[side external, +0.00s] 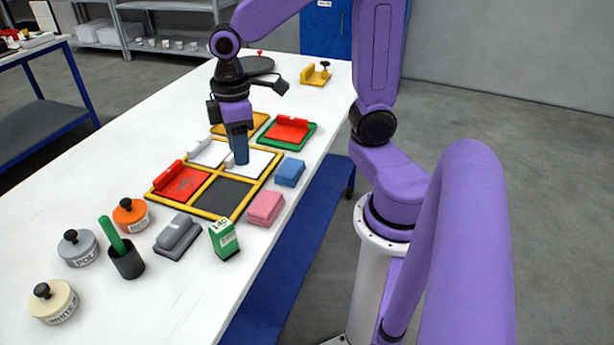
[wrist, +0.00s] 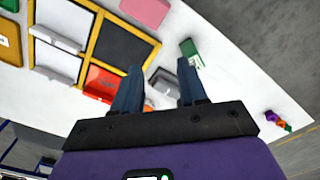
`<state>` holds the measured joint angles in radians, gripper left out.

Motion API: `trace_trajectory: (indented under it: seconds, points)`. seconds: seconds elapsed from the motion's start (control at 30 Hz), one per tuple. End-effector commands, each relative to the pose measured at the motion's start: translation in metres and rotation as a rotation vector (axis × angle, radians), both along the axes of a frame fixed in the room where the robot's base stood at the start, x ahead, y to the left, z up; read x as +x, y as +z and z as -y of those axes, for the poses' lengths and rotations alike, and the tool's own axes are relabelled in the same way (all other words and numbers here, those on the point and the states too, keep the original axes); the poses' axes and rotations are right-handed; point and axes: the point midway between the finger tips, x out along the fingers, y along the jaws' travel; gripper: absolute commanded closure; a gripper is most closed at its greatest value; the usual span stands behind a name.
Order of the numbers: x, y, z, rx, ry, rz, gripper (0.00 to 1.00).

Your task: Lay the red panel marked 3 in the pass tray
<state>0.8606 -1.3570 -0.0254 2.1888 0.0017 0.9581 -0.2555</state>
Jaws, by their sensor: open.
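One red panel (side external: 184,184) with a raised red grip lies in the front left cell of a yellow-framed rack (side external: 218,216); it also shows in the wrist view (wrist: 102,80). A second red panel (side external: 288,130) lies in a green tray (side external: 268,142) behind the rack. I cannot read a 3 on either panel, nor a pass label on any tray. A yellow tray (side external: 258,118) stands left of the green one, partly hidden by my arm. My gripper (side external: 240,160) is open and empty, pointing down over the rack's back cells; its two fingers show in the wrist view (wrist: 160,85).
The rack also holds white panels (side external: 256,164) and a bare dark cell (side external: 221,196). Blue (side external: 289,172), pink (side external: 265,208) and grey (side external: 177,236) blocks, a green carton (side external: 224,240), a black cup (side external: 127,262) and lidded pots (side external: 131,215) stand around it.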

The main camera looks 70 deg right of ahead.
Motion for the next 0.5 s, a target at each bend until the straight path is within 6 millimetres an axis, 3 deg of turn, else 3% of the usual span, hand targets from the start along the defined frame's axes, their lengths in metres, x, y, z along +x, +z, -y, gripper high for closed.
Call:
trace_trajectory:
  seconds: [0.1,0.3,0.5]
  points:
    - [-0.045,-0.001,-0.022,0.004,0.104,0.003,0.58]
    - [-0.11,-0.007,-0.034,0.009,0.246,0.004,0.58]
    - [-0.146,-0.013,-0.031,0.011,0.33,0.003,0.58]
